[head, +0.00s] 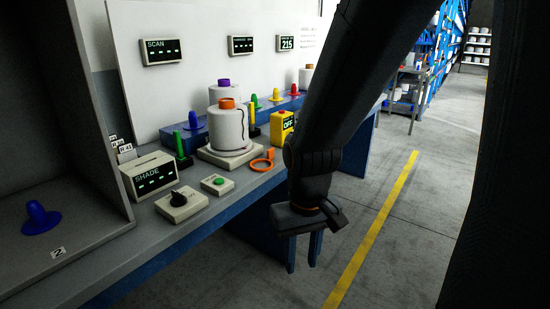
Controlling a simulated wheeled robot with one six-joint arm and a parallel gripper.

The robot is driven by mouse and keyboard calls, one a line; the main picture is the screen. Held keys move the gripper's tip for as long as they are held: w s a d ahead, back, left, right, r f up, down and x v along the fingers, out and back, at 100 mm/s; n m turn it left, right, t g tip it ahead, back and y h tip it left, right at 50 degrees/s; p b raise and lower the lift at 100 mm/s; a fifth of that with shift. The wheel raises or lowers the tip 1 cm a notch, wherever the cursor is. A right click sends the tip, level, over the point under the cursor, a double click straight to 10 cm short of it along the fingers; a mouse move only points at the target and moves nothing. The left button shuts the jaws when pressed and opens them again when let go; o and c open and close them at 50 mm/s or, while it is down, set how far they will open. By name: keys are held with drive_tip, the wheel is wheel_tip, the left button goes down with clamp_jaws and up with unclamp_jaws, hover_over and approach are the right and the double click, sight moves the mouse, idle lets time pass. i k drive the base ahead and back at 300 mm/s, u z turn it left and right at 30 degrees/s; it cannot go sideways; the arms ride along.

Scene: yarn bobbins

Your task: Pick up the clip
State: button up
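An orange open ring with a small tab, which looks like the clip (263,161), lies flat on the grey bench top near its front edge. It is just right of a pale square base that carries a white bobbin. My gripper (303,262) hangs from the dark arm, to the right of and nearer than the clip, past the bench's front edge. Its two narrow fingers point down with a gap between them, and nothing shows in the gap. The gripper is clear of the clip.
A white bobbin (228,127) with an orange top stands behind the clip. A green-button box (217,185), a knob box (181,204) and a SHADE display (150,176) sit to the left. Open floor lies right.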

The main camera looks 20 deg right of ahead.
sight(270, 153)
drive_tip(key=z, duration=0.45)
drive_tip(key=i, duration=1.25)
drive_tip(key=z, duration=0.1)
